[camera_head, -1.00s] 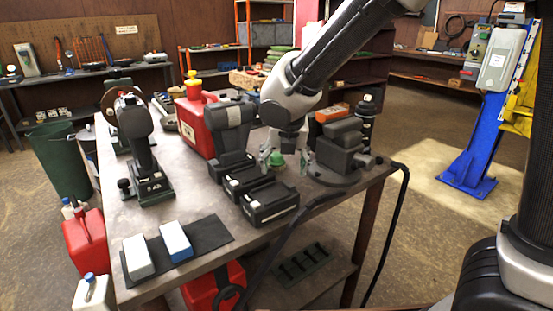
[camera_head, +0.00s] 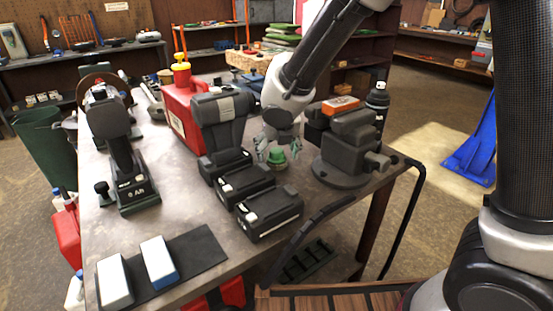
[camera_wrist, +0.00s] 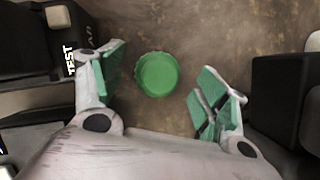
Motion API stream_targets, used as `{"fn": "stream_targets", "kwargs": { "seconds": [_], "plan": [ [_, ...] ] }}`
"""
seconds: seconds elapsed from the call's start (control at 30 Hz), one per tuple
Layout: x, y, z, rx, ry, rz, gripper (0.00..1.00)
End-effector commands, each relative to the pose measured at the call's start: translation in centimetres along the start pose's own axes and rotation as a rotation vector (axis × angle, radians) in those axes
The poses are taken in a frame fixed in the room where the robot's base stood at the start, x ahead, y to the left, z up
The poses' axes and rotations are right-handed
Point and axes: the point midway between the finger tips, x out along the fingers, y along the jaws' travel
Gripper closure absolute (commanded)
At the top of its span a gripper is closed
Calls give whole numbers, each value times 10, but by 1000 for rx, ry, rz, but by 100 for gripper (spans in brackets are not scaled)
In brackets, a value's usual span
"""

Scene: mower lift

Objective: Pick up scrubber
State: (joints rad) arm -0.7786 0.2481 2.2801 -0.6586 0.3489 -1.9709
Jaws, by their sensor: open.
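A small green round piece (camera_head: 277,157), which I take to be the scrubber, stands on the workbench (camera_head: 185,208) between the black battery blocks and the vise. In the wrist view the green piece (camera_wrist: 157,74) shows as a round green top with a ridged rim. My gripper (camera_head: 279,150) is low over the bench with its fingers on either side of it. In the wrist view my gripper (camera_wrist: 158,82) is open, with green finger pads. There is a gap between the piece and each finger, and nothing is held.
Black battery blocks (camera_head: 268,212) stand close on the left. A dark vise (camera_head: 348,150) stands close on the right. Behind are a red can (camera_head: 185,118) and an orange box (camera_head: 341,105). Two white-and-blue blocks (camera_head: 158,262) lie on a dark mat at the front.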

Motion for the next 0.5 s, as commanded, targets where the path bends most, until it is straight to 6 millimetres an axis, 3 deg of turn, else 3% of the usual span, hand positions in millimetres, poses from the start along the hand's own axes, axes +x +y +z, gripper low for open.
{"fn": "stream_targets", "kwargs": {
  "seconds": [0.13, 0.37, 0.5],
  "plan": [
    [16, 0, 0, -1, 1, 0, 26],
    [18, 1, 0, -1, -1, 1, 26],
    [18, 1, 0, 0, -1, 1, 48]
  ]
}}
